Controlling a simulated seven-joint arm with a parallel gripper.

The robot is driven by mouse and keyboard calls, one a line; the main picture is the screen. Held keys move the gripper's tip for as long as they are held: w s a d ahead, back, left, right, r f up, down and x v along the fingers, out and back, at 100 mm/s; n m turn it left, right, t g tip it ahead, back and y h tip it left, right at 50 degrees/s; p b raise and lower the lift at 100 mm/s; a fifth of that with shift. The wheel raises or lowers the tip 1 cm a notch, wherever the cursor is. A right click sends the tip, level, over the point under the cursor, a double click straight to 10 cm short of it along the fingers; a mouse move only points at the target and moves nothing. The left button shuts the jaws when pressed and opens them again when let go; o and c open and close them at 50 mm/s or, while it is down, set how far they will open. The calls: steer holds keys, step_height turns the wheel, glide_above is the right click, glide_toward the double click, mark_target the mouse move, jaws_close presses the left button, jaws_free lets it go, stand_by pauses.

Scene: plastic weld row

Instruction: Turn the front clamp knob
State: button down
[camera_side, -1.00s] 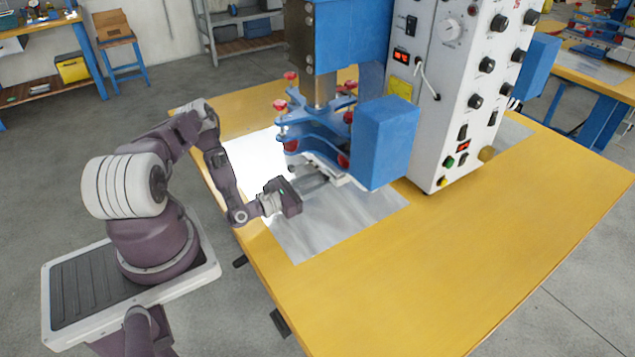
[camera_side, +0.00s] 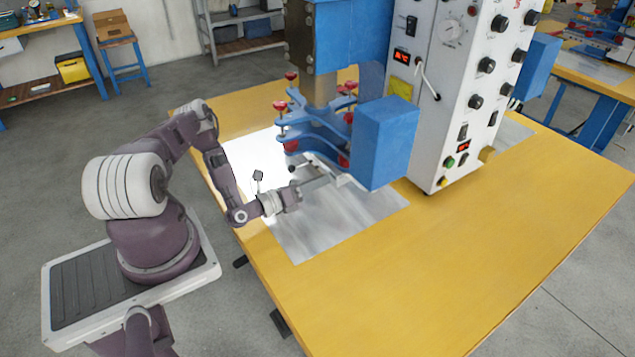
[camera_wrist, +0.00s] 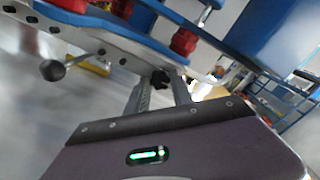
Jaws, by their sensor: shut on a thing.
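The front clamp knob is a small black lobed knob (camera_wrist: 160,78) on the near edge of the grey clamp plate, under the blue fixture. In the wrist view it sits between the tips of my gripper (camera_wrist: 162,86), and the fingers are shut on it. In the side view my gripper (camera_side: 326,180) reaches in from the left, low at the front of the blue fixture (camera_side: 318,132). The knob itself is too small to make out there, and the fingertips are close under the plate.
A dark ball-ended lever (camera_wrist: 52,70) sticks out of the same plate, left of my gripper in the wrist view. Red knobs (camera_side: 280,106) and the blue box (camera_side: 385,143) crowd the space above and to the right. The yellow tabletop (camera_side: 430,260) in front is clear.

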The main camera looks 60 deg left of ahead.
steer(key=shift+n, duration=0.7)
steer(key=c, duration=1.1)
jaws_free()
steer(key=s, duration=0.7)
steer(key=shift+s, duration=0.1)
